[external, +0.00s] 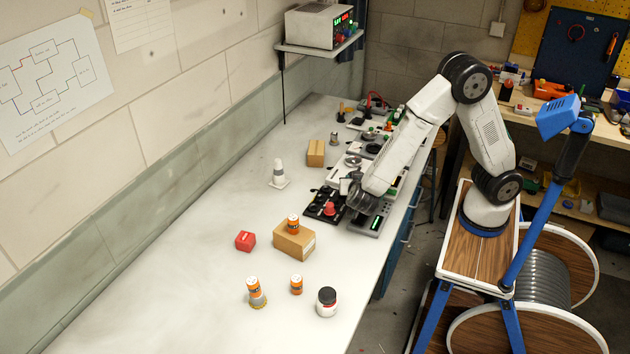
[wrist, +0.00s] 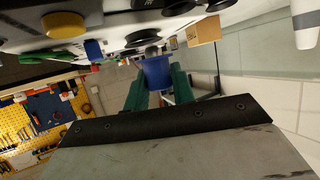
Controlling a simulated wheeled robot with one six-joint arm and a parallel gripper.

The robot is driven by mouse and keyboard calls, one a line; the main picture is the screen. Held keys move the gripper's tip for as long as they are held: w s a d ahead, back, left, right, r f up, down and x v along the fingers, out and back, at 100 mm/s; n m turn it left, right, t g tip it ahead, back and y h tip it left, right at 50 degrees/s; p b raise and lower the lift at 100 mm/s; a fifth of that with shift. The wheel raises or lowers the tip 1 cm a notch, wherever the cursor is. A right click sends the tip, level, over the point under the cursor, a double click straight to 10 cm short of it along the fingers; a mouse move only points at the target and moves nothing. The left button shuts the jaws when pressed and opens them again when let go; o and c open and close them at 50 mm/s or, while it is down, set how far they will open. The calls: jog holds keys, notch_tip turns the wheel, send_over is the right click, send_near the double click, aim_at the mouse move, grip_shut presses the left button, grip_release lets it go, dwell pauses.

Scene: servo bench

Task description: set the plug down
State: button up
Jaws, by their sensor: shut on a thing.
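The plug looks to be the blue cylinder (wrist: 157,72) in the wrist view, held between the two green fingers of my gripper (wrist: 158,88). My gripper is shut on it. The wrist picture is tilted, with bench equipment along its top edge. In the external view my gripper (external: 358,199) is low over the black panel and grey device at the bench's right side. The plug cannot be made out there, and I cannot tell whether it touches anything.
A black panel with a red knob (external: 330,209) and a grey device (external: 370,222) lie close by. More equipment lines the bench's right edge. A cardboard box (external: 294,240) bears an orange can (external: 293,224). The bench's left side is mostly clear.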

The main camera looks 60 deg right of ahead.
jog(key=shift+w+a+f, duration=0.1)
jog(key=shift+w+a, duration=0.05)
jog(key=shift+w, duration=1.05)
jog(key=shift+w+f, duration=0.35)
jog(key=shift+f, duration=0.3)
jog(key=shift+w+f, duration=0.3)
jog(key=shift+f, duration=0.3)
jog(key=shift+a+f, duration=0.1)
jog(key=shift+f, duration=0.25)
jog(key=shift+f, duration=0.1)
jog(key=o, duration=1)
jog(key=shift+f, duration=0.1)
